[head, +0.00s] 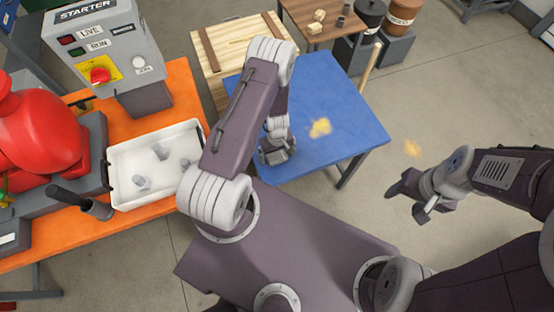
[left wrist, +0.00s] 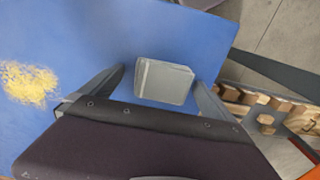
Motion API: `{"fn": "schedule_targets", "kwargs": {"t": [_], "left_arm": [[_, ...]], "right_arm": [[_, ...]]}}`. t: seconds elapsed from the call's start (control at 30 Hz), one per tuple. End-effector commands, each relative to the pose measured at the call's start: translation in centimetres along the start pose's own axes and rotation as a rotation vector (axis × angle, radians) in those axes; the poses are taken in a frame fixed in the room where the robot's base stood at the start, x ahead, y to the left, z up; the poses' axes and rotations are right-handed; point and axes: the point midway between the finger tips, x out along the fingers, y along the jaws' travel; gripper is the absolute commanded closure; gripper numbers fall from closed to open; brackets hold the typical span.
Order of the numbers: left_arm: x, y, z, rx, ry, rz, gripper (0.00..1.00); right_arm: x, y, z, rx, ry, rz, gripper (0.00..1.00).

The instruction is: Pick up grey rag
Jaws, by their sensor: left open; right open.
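A grey folded rag (left wrist: 165,82) lies on the blue table (left wrist: 140,25) and shows clearly in the left wrist view. My left gripper (left wrist: 160,77) is open, with one finger on each side of the rag in that view. I cannot tell whether the fingers touch it. In the head view my left gripper (head: 276,152) is low over the left part of the blue table (head: 340,95), and the rag cannot be made out apart from the gripper. My right gripper (head: 406,202) is open and empty, over the floor to the right of the table.
Yellow granules (head: 320,127) lie on the blue table, with another patch (head: 412,148) on the floor. A white tray (head: 125,205) with grey parts, a starter box (head: 110,50) and a red pump (head: 35,120) stand on the orange bench (head: 185,85). A wooden crate (head: 235,45) stands behind.

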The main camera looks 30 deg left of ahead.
Motion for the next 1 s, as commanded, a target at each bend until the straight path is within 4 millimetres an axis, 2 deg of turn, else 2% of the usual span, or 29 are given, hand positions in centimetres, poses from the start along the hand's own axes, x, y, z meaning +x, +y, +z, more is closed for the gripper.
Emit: {"fn": "schedule_targets", "kwargs": {"t": [0.07, 0.1, 0.3, 0.57, 0.73, 0.87, 1.0], "left_arm": [[-0.2, 0.0, 0.0, 0.0, 0.0, 0.0, 0.0], [-0.2, 0.0, 0.0, 0.0, 0.0, 0.0, 0.06], [-0.2, 0.0, 0.0, 0.0, 0.0, 0.0, 0.61], [-0.3, 0.0, 0.0, 0.0, 0.001, 0.0, 0.63], [-1.1, 0.0, 0.0, 0.0, 0.001, 0.0, 0.63], [-2.5, 0.0, 0.0, 0.0, 0.001, 0.001, 0.63], [-5.3, 0.0, 0.0, -0.001, 0.001, 0.001, 0.63]], "right_arm": [[-0.2, 0.0, 0.0, 0.0, 0.001, 0.0, 0.42], [-0.2, 0.0, 0.0, 0.0, 0.001, 0.0, 0.42], [-0.2, 0.0, 0.0, 0.0, 0.001, 0.0, 0.42], [-0.3, 0.0, -0.1, 0.0, 0.001, 0.0, 0.42], [-1.1, 0.0, -0.1, 0.0, 0.0, 0.0, 0.42], [-2.4, -0.1, -0.3, 0.0, 0.001, 0.0, 0.42], [-5.2, -0.1, -0.6, 0.0, 0.001, 0.0, 0.42]]}}
